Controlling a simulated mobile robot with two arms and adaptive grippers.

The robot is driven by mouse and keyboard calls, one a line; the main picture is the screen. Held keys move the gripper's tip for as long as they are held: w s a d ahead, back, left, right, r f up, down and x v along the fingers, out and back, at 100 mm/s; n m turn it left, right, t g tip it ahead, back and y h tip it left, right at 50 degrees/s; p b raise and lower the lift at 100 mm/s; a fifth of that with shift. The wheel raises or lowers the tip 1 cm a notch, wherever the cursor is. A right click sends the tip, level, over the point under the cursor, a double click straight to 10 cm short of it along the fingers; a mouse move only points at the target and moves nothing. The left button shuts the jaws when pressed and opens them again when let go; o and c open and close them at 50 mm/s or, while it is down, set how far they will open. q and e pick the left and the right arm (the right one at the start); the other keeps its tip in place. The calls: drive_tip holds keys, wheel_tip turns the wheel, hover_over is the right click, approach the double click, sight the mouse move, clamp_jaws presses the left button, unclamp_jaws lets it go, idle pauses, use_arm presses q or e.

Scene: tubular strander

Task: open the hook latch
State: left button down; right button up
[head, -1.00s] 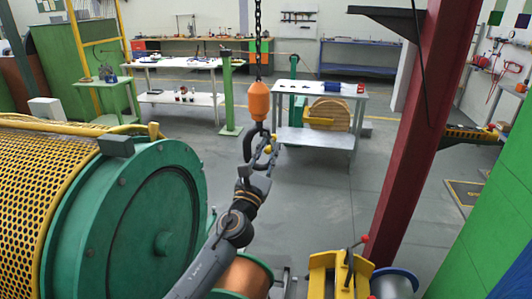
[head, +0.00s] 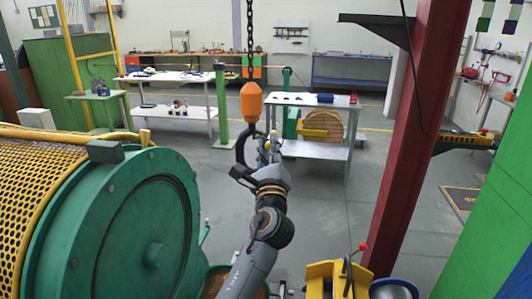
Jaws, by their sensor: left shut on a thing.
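The orange hook block (head: 251,102) hangs from a chain in the middle of the head view. Its dark hook (head: 242,152) hangs below, with the curve toward the left. My left gripper (head: 268,147) is at the right side of the hook, fingers pointing up and away from me. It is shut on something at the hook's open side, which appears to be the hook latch. The latch itself is mostly hidden by the fingers, and its angle cannot be told. My right gripper is not in view.
A green drum machine with a yellow mesh guard (head: 40,190) fills the left. A dark red column (head: 425,130) stands at the right. A grey table (head: 318,101) with a wooden reel below is behind the hook. A yellow fixture (head: 338,278) is at the bottom.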

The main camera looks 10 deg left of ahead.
use_arm(q)
drive_tip(key=n, duration=0.2)
drive_tip(key=r+n, duration=0.1)
drive_tip(key=shift+d+r+g+y, duration=0.1)
drive_tip(key=shift+d+g+y, duration=0.15)
drive_tip(key=shift+g+y, duration=0.15)
drive_tip(key=shift+r+n, duration=0.2)
drive_tip(key=shift+n, duration=0.4)
drive_tip(key=shift+r, duration=0.1)
drive_tip(key=c, duration=1.3)
unclamp_jaws()
drive_tip(key=shift+f, duration=0.2)
drive_tip(key=shift+a+f, duration=0.1)
